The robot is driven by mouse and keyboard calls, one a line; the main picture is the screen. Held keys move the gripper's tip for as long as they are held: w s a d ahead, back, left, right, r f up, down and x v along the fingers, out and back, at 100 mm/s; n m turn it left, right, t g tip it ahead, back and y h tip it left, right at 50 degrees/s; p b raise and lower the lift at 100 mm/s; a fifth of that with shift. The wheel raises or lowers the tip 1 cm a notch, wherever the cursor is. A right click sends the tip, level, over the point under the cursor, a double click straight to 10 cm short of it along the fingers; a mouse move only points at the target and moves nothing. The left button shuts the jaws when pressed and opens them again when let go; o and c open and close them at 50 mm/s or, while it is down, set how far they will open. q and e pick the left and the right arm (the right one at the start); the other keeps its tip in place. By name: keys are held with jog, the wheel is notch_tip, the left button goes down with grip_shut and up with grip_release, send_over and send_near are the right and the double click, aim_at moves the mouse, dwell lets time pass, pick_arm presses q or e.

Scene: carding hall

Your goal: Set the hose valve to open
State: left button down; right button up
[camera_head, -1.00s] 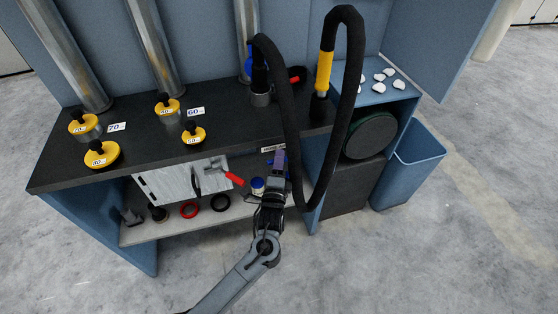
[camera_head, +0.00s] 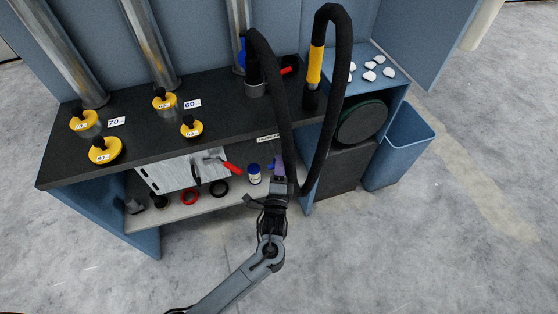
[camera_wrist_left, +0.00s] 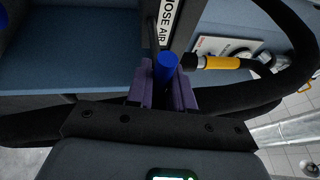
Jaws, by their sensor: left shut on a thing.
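The blue hose valve handle (camera_wrist_left: 166,68) shows in the left wrist view between the purple fingers of my left gripper (camera_wrist_left: 166,84). The gripper is shut on it. A white label reading "HOSE AIR" (camera_wrist_left: 168,20) is just beyond the handle. In the head view my left gripper (camera_head: 278,167) is at the bench front, below the label (camera_head: 267,138). The fingers largely hide the handle there. The black hose (camera_head: 283,115) hangs in a loop close to the right of the gripper. I do not see my right gripper.
Yellow-topped knobs (camera_head: 105,151) and a yellow-collared hose end (camera_head: 315,66) are on the dark benchtop (camera_head: 225,115). A shelf (camera_head: 180,212) below holds a blue-and-white bottle (camera_head: 254,175) and rings. A blue bin (camera_head: 402,158) stands at right. The floor in front is clear.

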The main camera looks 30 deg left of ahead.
pick_arm(q)
jog(key=c, duration=1.3)
grip_release()
jog(key=shift+d+r, duration=0.1)
jog(key=shift+o, duration=1.1)
jog(key=shift+s+d, duration=0.1)
jog(key=shift+s, duration=0.1)
jog(key=p+v, duration=0.2)
jog(key=v, duration=0.8)
jog(key=shift+s+d+f, duration=0.2)
jog(key=shift+s, duration=0.15)
